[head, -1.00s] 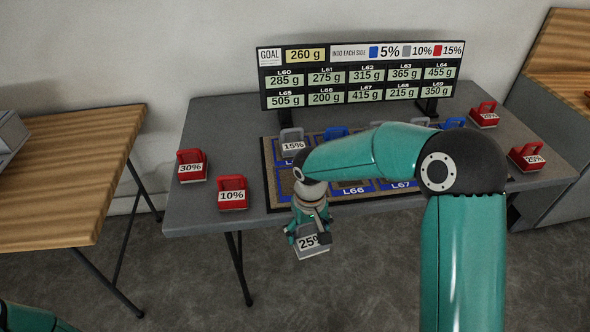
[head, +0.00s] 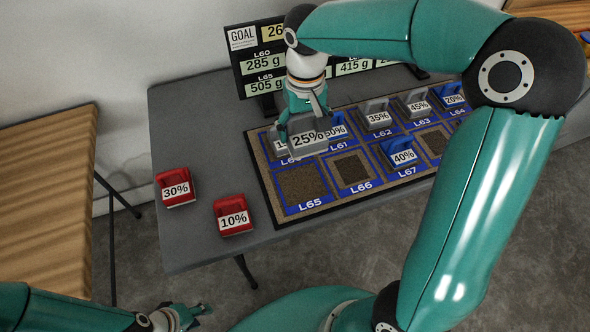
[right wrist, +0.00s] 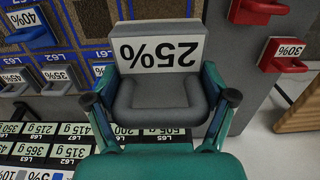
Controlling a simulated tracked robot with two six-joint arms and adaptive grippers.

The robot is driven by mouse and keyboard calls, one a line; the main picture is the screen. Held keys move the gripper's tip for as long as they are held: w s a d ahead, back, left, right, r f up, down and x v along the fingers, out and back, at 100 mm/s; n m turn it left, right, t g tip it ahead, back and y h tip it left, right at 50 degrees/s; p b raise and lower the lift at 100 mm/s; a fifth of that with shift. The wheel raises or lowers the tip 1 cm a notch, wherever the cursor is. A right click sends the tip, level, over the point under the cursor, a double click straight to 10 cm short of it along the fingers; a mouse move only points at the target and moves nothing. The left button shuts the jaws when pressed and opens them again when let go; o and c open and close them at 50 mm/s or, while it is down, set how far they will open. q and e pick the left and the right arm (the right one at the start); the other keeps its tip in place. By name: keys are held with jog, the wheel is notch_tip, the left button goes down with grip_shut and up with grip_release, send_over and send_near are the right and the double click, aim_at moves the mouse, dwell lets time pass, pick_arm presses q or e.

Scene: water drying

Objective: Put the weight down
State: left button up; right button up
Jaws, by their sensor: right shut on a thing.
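My right gripper (head: 304,108) is shut on the grey 25% weight (head: 309,142) and holds it at the back left of the mat (head: 268,195), by the L60 cell. It partly hides a grey weight there and the blue 50% weight (head: 339,130) beside it. I cannot tell its height above the mat. In the right wrist view the 25% weight (right wrist: 160,92) sits between both fingers, its label upside down. Cells L65 (head: 303,186) and L66 (head: 352,168) are bare. My left gripper (head: 188,314) is low at the bottom edge, apart from the weights; its jaw state is unclear.
Blue 40% (head: 402,156), grey 35% (head: 377,117), grey 45% (head: 418,107) and blue 20% (head: 452,98) weights stand on the mat. Red 30% (head: 175,189) and 10% (head: 232,218) weights stand on the grey table (head: 190,120) left of it. The goal sign (head: 262,64) stands behind.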

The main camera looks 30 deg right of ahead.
notch_tip(320, 180, down, 19)
jog(key=shift+f, duration=0.1)
dwell(0.4)
jog(key=o, duration=1.6)
notch_tip(320, 180, up, 12)
jog(key=shift+r, duration=0.1)
